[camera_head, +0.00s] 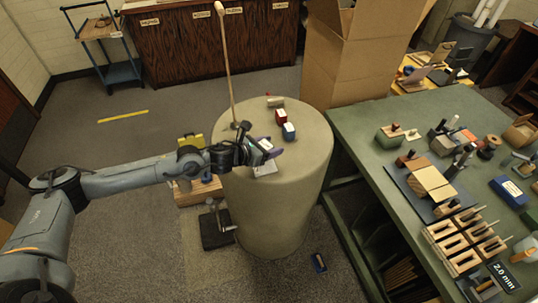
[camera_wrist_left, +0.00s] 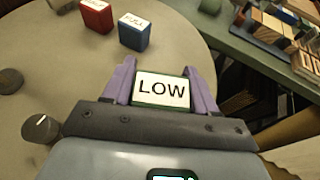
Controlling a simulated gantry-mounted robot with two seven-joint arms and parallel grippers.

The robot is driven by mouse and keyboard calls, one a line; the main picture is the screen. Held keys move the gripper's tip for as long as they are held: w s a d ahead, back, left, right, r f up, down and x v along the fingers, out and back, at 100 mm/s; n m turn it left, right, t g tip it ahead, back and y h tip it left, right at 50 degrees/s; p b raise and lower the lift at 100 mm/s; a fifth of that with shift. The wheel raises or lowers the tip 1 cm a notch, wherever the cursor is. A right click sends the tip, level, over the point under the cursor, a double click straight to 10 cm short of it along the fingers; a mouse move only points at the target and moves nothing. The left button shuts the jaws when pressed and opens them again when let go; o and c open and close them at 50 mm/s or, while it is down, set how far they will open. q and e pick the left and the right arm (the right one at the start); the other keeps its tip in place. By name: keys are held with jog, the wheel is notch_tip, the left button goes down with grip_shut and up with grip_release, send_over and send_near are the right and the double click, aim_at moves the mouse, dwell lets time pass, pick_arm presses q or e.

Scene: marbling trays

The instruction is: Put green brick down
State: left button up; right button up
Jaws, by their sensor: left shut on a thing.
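My left gripper (camera_head: 274,152) reaches in from the left over the round drum top (camera_head: 305,140). In the left wrist view, its purple fingers (camera_wrist_left: 161,82) are shut on the green brick (camera_wrist_left: 162,91), one finger on each side. The brick's white label reads LOW, with green edges showing around it. In the head view the brick is small and partly covered by the gripper. I cannot tell whether its underside touches the drum top. A red brick (camera_head: 281,116) and a blue brick (camera_head: 289,131) stand on the drum, apart from the held brick. My right gripper is not in view.
A tall thin stick (camera_head: 226,70) rises from the drum's left side. A greyish block (camera_head: 275,102) lies at its back. The drum's right side looks clear. The crowded green workbench (camera_head: 358,125) stands to the right, and a cardboard box (camera_head: 345,65) stands behind.

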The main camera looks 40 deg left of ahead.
pick_arm(q)
jog(key=shift+a+f, duration=0.15)
jog(key=shift+f, duration=0.2)
jog(key=shift+f+b, duration=0.4)
jog(key=shift+f, duration=1.35)
jog(key=shift+f, duration=0.1)
jog(key=o, duration=1.1)
jog(key=shift+c, duration=0.2)
